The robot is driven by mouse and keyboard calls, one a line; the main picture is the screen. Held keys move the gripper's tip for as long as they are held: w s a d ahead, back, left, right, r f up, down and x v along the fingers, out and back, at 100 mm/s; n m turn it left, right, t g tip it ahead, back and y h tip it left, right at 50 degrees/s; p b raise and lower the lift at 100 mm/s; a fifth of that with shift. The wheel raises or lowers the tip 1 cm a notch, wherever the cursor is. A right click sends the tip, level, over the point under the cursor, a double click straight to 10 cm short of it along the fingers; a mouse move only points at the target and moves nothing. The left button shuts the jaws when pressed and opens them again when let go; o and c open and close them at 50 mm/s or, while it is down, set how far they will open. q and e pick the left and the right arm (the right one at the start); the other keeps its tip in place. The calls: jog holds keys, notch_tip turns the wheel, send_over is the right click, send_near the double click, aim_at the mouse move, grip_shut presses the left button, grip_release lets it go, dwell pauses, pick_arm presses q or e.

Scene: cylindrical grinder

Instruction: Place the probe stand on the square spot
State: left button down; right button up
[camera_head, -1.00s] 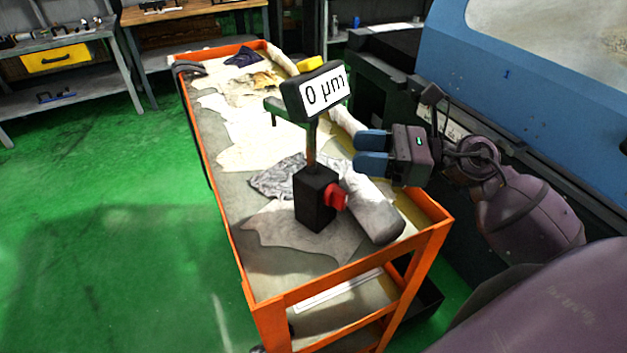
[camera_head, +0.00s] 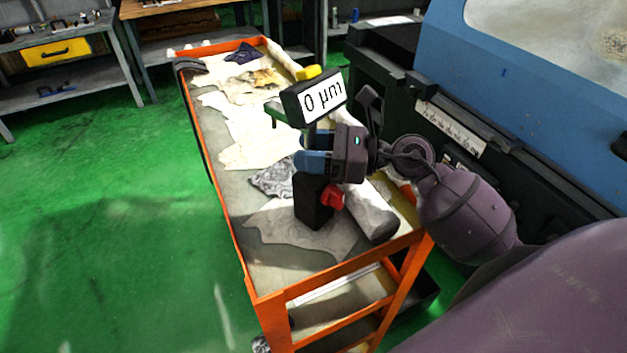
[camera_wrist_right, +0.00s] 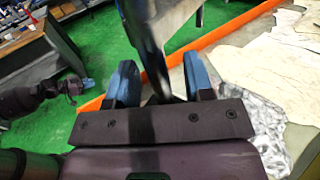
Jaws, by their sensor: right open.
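The probe stand (camera_head: 311,208) stands upright on the orange-rimmed cart, with a black block base, a red knob (camera_head: 332,197), a post and a display reading 0 µm. My right gripper (camera_head: 312,160) is at the post, just above the base and below the display. In the right wrist view the dark post (camera_wrist_right: 146,40) passes between its two blue fingers, which are apart with gaps beside the post. My left gripper (camera_wrist_right: 76,85) appears small at the left of that view; its opening cannot be made out. I cannot make out a square spot.
The cart (camera_head: 240,262) carries crumpled cloths (camera_head: 255,150) and a grey roll (camera_head: 372,215) right beside the stand. A blue machine (camera_head: 540,80) stands to the right. Workbenches are at the back left, and the green floor on the left is clear.

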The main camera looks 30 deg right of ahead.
grip_shut()
dwell(1.3)
jog(key=shift+r, duration=0.15)
